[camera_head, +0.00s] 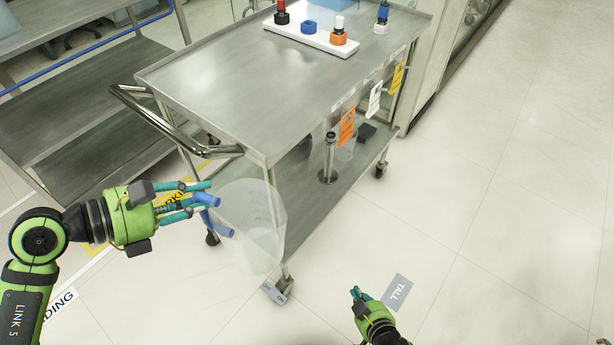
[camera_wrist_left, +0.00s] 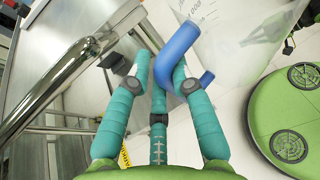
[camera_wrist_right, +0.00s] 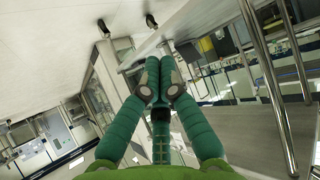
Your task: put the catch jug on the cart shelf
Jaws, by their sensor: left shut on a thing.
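The catch jug (camera_head: 262,232) is a translucent, frosted vessel with a blue handle. My left gripper (camera_head: 207,195) is shut on the handle and holds the jug in the air beside the cart's near end. In the left wrist view the handle (camera_wrist_left: 178,52) lies at the fingertips, with the clear jug wall (camera_wrist_left: 235,45) beyond. The jug overlaps the lower cart shelf (camera_head: 308,208) in the head view. My right gripper (camera_head: 357,294) is empty, low over the floor; its fingers meet in the right wrist view (camera_wrist_right: 160,72).
The steel cart top (camera_head: 250,85) carries a white rack (camera_head: 312,34) with colored items. A push handle (camera_head: 165,125) juts from the near end. A pole on a round base (camera_head: 327,176) and a dark box (camera_head: 368,132) stand on the lower shelf. Tags hang along its side. Floor at right is clear.

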